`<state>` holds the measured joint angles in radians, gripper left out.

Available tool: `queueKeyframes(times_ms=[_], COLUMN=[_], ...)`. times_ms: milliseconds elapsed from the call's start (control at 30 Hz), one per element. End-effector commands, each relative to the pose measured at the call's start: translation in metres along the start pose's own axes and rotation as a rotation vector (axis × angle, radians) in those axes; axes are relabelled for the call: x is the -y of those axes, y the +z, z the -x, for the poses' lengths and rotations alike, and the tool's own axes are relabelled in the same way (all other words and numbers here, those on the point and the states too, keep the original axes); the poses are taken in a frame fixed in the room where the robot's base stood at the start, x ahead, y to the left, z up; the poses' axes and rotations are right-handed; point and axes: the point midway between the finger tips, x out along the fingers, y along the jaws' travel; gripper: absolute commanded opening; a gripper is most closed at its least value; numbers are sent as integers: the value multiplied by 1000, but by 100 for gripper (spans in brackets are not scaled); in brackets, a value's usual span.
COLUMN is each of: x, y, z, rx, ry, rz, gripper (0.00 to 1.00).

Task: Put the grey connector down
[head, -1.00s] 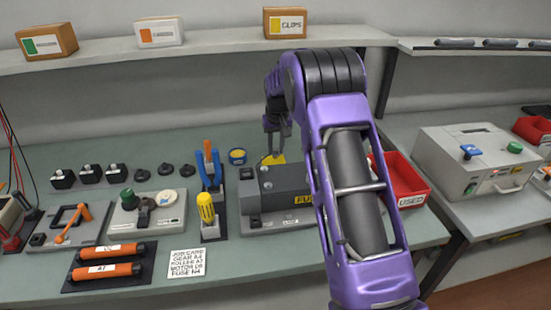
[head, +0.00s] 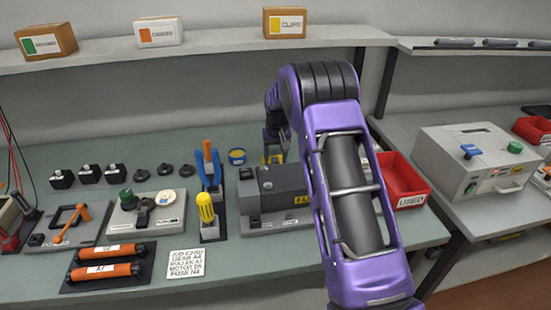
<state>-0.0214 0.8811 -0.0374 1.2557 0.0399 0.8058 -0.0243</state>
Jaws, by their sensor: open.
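My gripper (head: 275,153) is open, low over a small yellow patch (head: 271,160) on the bench behind the dark grey machine (head: 275,190). The machine's body and my own arm partly block this spot. I cannot make out a grey connector at the fingers, so I cannot tell whether it rests on the yellow patch or lies between the fingers.

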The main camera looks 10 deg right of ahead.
Motion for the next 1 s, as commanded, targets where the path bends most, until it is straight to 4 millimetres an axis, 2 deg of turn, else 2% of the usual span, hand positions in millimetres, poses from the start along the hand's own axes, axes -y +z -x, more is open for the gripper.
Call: queueKeyframes(times_ms=[233,700,833,1000], x=[0,0,0,0], y=[-2,-2,-1,-1], z=[11,104,118,124], rx=[-3,-3,-1,0], ry=[0,0,0,0], rz=[0,0,0,0], gripper=[58,58,58,58])
